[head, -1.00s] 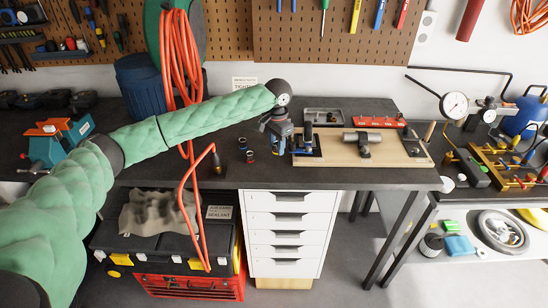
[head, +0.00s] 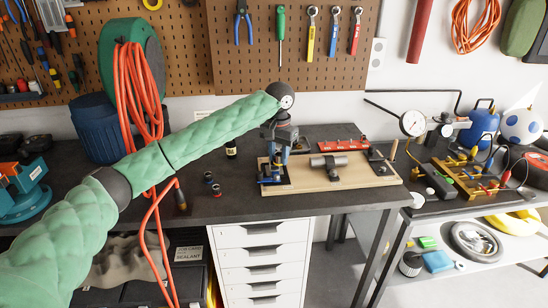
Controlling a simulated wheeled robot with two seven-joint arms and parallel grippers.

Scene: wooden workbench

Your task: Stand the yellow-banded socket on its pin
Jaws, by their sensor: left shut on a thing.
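My left gripper (head: 271,158) points down over the black plate (head: 284,187) at the left end of the wooden board (head: 318,182). It is shut on a small piece, seemingly a socket, mostly hidden between its fingers. I cannot make out a yellow band on it. Dark upright parts stand on the plate around the fingertips; I cannot tell which is the pin, or whether the held piece touches it. My right gripper is not in view.
Orange cord (head: 140,95) hangs at left. The bench (head: 235,206) is clear in front of the sockets.

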